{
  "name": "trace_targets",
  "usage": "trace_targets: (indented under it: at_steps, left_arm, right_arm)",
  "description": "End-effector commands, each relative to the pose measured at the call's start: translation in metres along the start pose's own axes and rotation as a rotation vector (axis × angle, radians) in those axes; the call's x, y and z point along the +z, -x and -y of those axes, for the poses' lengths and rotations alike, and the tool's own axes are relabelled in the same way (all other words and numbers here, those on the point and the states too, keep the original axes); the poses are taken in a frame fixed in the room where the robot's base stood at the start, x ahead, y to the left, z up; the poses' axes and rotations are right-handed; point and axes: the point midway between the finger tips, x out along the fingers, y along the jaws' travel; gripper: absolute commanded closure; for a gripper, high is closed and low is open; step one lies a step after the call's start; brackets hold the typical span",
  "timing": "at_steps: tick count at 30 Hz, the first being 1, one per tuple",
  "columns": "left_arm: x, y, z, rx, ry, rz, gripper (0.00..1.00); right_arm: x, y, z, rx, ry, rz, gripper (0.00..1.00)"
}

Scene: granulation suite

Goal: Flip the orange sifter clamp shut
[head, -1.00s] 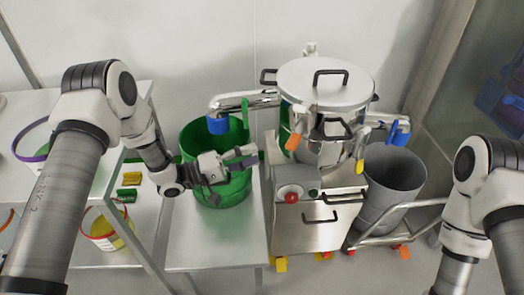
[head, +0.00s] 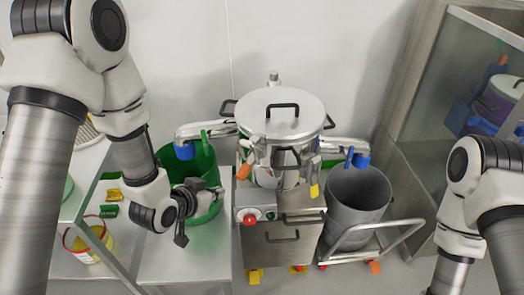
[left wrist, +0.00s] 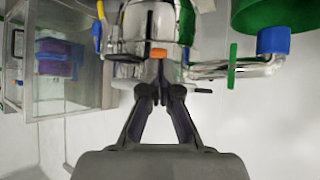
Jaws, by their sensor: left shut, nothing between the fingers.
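The steel sifter (head: 280,112) has a round lid and stands at the centre of the head view. Its orange clamp handle (head: 243,172) hangs down at an angle on the front left side. In the left wrist view the orange tip (left wrist: 158,53) shows just past my fingertips, and I cannot tell whether they touch. My left gripper (head: 215,189) is shut and empty, left of the orange handle and in front of the green bucket. Its closed fingertips also show in the left wrist view (left wrist: 160,92). My right arm shows at the right edge, its gripper out of view.
A green bucket (head: 203,160) stands left of the sifter on a steel table (head: 165,262). A yellow clamp handle (head: 314,190) hangs at the sifter's front right. A grey bin (head: 357,196) stands on a trolley at right. A red button (head: 249,220) sits below the orange handle.

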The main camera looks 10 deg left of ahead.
Motion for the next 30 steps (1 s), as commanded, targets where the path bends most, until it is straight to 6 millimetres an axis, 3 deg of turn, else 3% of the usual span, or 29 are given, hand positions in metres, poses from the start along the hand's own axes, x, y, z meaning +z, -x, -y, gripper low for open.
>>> trace_targets:
  at_steps: [1,3,6,8,14,24,30]
  left_arm:
    - [-0.029,0.025,-0.004,-0.009,-0.013,-0.017,1.00]
    - [-0.052,0.037,-0.007,-0.011,-0.036,-0.048,1.00]
    - [-0.071,0.043,-0.008,-0.014,-0.051,-0.082,1.00]
    - [-0.074,0.042,-0.007,-0.015,-0.053,-0.089,1.00]
    - [-0.076,0.015,-0.007,-0.013,-0.054,-0.089,1.00]
    - [-0.083,-0.059,-0.007,-0.012,-0.053,-0.090,1.00]
    - [-0.062,-0.082,-0.005,-0.013,-0.050,-0.089,1.00]
  right_arm:
    - [0.000,0.022,0.000,0.000,0.000,0.001,0.58]
    - [0.001,0.030,0.000,0.000,0.000,0.001,0.58]
    - [0.001,0.034,0.000,0.000,0.001,0.002,0.58]
    - [0.001,0.034,0.000,0.000,0.001,0.002,0.58]
    - [0.001,0.039,0.000,0.000,0.001,0.002,0.58]
    - [0.001,0.057,0.001,0.000,0.001,0.002,0.58]
    - [0.001,0.065,0.001,0.000,0.001,0.002,0.58]
